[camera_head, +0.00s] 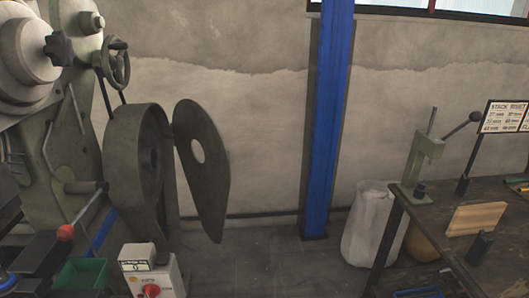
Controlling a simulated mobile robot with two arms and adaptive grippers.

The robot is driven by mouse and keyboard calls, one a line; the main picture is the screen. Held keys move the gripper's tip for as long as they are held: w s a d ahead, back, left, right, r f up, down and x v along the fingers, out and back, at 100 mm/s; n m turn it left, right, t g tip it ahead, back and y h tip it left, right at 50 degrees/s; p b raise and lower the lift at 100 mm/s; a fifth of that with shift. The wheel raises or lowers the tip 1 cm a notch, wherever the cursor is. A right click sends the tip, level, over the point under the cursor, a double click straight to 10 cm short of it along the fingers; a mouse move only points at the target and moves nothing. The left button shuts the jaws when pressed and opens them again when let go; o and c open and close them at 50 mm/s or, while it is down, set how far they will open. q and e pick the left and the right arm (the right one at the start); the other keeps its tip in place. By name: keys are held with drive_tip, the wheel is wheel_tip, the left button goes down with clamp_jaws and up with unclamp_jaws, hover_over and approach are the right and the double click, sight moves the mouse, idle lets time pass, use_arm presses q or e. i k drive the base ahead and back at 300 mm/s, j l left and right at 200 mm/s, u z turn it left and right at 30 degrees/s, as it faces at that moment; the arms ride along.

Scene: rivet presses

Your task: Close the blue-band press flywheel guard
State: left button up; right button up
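A grey-green press (65,140) stands at the left, partly cut off by the picture's edge. Its flywheel guard (205,165), a dark flat cover with a round hole, stands swung open to the right of the round flywheel housing (125,165). The housing's open side shows the dark flywheel (150,165) inside. A blue strip (104,230) shows low on the press, partly hidden; I cannot tell if it is the band. Neither of my grippers is in view.
A control box (155,280) with a red button and a green bin (82,275) stand low in front of the press. A red-knobbed lever (66,232) juts out. A blue post (326,120), white sack (372,225) and workbench (440,235) lie right. Floor between is clear.

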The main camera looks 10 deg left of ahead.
sight(209, 181)
drive_tip(key=i+l+u, duration=0.1)
drive_tip(key=i, duration=0.45)
drive_tip(key=i+l+u, duration=0.15)
drive_tip(key=i, duration=0.35)
drive_tip(key=i+l+u, duration=0.1)
drive_tip(key=i, duration=0.45)
drive_tip(key=i+l+u, duration=0.15)
drive_tip(key=u, duration=0.25)
drive_tip(key=i+l+u, duration=0.25)
drive_tip(key=u, duration=0.2)
drive_tip(key=i+l+u, duration=0.4)
drive_tip(key=l+u, duration=0.4)
drive_tip(key=i+l+u, duration=0.15)
drive_tip(key=l+u, duration=0.25)
